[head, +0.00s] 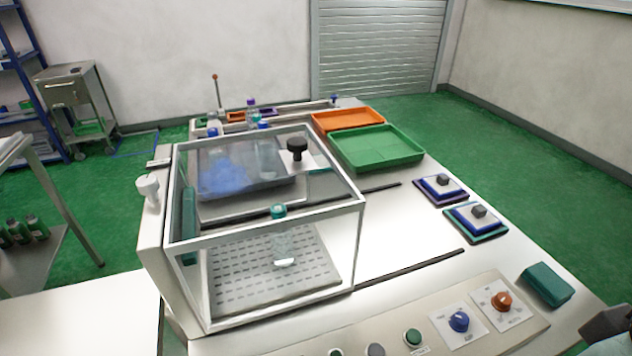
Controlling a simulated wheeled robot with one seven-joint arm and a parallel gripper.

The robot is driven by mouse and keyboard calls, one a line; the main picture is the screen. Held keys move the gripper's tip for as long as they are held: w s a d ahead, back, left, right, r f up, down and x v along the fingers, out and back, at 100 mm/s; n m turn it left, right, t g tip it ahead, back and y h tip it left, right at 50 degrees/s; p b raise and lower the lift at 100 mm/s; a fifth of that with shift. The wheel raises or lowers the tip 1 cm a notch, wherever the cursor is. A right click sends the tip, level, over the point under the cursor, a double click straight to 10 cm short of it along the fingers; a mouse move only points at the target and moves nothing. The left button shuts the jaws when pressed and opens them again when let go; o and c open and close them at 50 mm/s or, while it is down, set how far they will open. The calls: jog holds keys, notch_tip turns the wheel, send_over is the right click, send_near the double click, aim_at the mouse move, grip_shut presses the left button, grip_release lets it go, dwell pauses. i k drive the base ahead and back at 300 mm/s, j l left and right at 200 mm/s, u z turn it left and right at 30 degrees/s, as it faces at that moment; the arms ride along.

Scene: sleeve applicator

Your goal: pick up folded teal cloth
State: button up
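The folded teal cloth (547,285) lies as a small thick block on the pale worktop, near its right edge and beside the control panel. Its top and front side show, and nothing covers it. A dark part of what looks like my gripper (606,326) enters at the bottom right corner, to the right of and nearer than the cloth, with a gap between them. It is cut off by the frame edge, so its fingers cannot be made out.
The sloped control panel (440,325) with blue and orange knobs stands left of the cloth. Stacked square pads with dark knobs (476,222) lie behind it. A clear guarded box (270,220) fills the left. Green (376,148) and orange (348,119) trays sit at the back.

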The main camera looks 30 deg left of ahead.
aim_at(553, 288)
jog(key=k+l+u, duration=0.15)
jog(key=u, duration=0.35)
jog(key=k+u, duration=0.15)
jog(key=u, duration=0.35)
jog(key=i+u, duration=0.2)
jog(key=i, duration=0.15)
jog(key=k+z, duration=0.1)
jog(key=z, duration=0.25)
jog(key=k+z, duration=0.1)
jog(key=z, duration=0.2)
jog(key=i+z, duration=0.1)
jog(key=z, duration=0.25)
jog(key=i+z, duration=0.15)
jog(key=z, duration=0.25)
jog(key=i+l+u, duration=0.4)
jog(key=l, duration=0.45)
jog(key=i, duration=0.1)
